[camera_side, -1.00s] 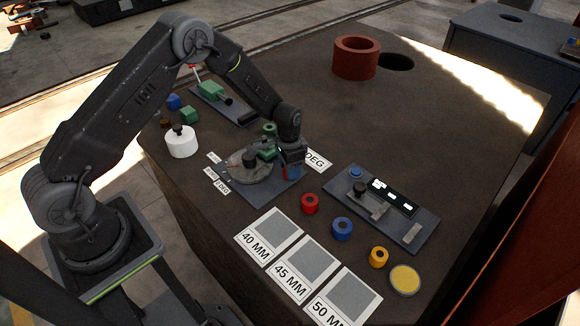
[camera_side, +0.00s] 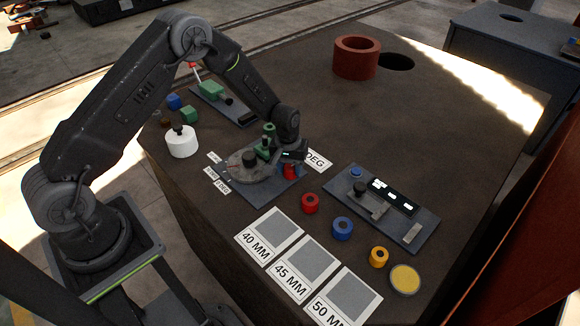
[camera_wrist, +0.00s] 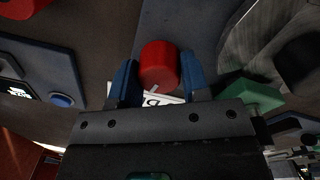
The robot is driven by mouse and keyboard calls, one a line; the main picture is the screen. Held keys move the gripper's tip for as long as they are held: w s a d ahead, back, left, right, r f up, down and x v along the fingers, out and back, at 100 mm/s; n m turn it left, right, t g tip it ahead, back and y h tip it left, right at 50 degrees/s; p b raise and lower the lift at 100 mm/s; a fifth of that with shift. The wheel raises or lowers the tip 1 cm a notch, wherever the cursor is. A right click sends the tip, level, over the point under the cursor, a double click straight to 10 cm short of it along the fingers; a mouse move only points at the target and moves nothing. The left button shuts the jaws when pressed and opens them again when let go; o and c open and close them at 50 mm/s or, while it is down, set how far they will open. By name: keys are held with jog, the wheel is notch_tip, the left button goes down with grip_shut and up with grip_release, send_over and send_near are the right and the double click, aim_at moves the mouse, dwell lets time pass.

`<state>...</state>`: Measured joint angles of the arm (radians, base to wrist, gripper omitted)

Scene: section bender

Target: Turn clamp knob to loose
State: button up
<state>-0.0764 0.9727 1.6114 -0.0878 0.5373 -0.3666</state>
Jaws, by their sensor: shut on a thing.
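The clamp knob is a red cylinder (camera_wrist: 159,64) with a pale pointer mark at its near edge in the wrist view. My gripper (camera_wrist: 157,76) has its two blue fingers on either side of the knob and is shut on it. In the side view my gripper (camera_side: 291,164) is low over the right end of the bender, with a bit of red knob (camera_side: 290,173) showing below it. The bender has a round grey plate (camera_side: 241,171) with green parts and a dark post on it. A white label by the knob is partly hidden in the wrist view.
A control panel (camera_side: 403,224) stands to the right. A white weight (camera_side: 181,145) stands left.

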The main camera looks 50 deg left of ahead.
aim_at(288, 167)
jog(key=shift+s+n, duration=0.1)
jog(key=shift+n, duration=0.7)
jog(key=o, duration=0.9)
jog(key=r, duration=1.3)
jog(key=shift+s+a+r, duration=0.15)
jog(key=shift+a+r, duration=0.1)
jog(key=shift+r, duration=0.15)
